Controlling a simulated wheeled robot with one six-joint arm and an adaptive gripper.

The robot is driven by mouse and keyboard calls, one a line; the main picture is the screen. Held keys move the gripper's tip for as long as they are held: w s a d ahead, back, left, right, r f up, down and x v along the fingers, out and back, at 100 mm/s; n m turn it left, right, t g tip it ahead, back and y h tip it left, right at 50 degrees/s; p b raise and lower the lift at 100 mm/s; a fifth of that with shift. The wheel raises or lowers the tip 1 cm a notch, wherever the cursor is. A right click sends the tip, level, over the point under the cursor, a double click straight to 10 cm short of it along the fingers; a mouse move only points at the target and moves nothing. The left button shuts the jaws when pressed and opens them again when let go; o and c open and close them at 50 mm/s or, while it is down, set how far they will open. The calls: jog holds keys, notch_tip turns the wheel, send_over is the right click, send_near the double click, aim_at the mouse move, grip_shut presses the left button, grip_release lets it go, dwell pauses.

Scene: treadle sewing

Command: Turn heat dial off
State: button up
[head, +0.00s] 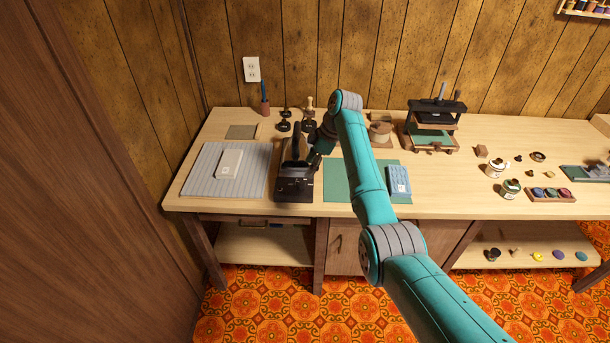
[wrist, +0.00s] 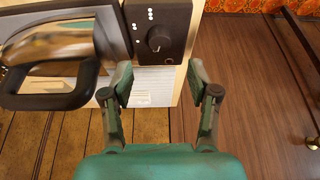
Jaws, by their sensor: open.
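The heat dial (wrist: 159,39) is a dark round knob with a light pointer mark, on the black control panel (wrist: 162,25) of a tabletop machine. White dots are printed beside the dial. The machine (head: 295,183) stands on the left part of the bench in the head view. My gripper (wrist: 160,80) is open and empty in the wrist view. Its two fingertips are spread just below the dial in the picture, apart from it. In the head view my gripper is partly hidden by my arm, close beside the machine.
The machine's metal body and black handle (wrist: 50,97) lie left of the dial in the wrist view. A green mat (head: 340,188) and a blue-white pad (head: 398,180) are right.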

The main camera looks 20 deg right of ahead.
jog(key=shift+v, duration=2.2)
jog(key=shift+s+d, duration=0.1)
